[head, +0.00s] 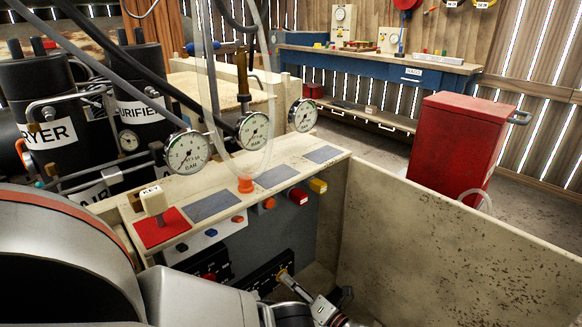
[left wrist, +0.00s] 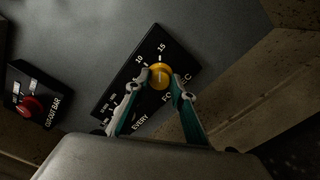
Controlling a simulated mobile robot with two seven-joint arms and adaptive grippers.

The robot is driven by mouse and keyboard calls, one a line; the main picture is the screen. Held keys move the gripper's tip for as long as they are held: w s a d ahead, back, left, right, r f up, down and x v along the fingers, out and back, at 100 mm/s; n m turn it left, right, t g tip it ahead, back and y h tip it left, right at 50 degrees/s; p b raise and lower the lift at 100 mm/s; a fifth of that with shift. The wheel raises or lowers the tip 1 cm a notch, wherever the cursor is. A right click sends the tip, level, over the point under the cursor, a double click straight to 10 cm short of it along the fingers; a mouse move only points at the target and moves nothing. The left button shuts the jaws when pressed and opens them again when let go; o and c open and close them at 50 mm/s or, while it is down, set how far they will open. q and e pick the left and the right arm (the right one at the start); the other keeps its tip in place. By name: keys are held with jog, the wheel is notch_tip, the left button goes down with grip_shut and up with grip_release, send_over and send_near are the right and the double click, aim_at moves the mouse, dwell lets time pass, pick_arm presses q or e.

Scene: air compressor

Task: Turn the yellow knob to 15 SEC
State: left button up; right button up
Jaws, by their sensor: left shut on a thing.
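The yellow knob (left wrist: 160,76) sits on a black dial plate (left wrist: 128,92) with white marks, among them 10 and 15, in the left wrist view. My left gripper (left wrist: 162,84) has a fingertip on each side of the knob and is shut on it. Part of the plate's lettering is hidden behind the fingers. The knob's pointer is too small to read. In the head view my left gripper (head: 286,276) is low in the picture, at the black plate (head: 262,279) on the grey panel front. The knob cannot be made out there. My right gripper is not in view.
A red cutout-bar knob (left wrist: 30,107) is on another plate to the left. Above the panel are pressure gauges (head: 188,152), hoses and a key on a red square (head: 160,229). A wooden side wall (head: 450,255) stands close on the right, with a red cabinet (head: 455,145) behind it.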

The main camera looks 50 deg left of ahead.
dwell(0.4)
pick_arm(q)
jog(key=o, duration=1.1)
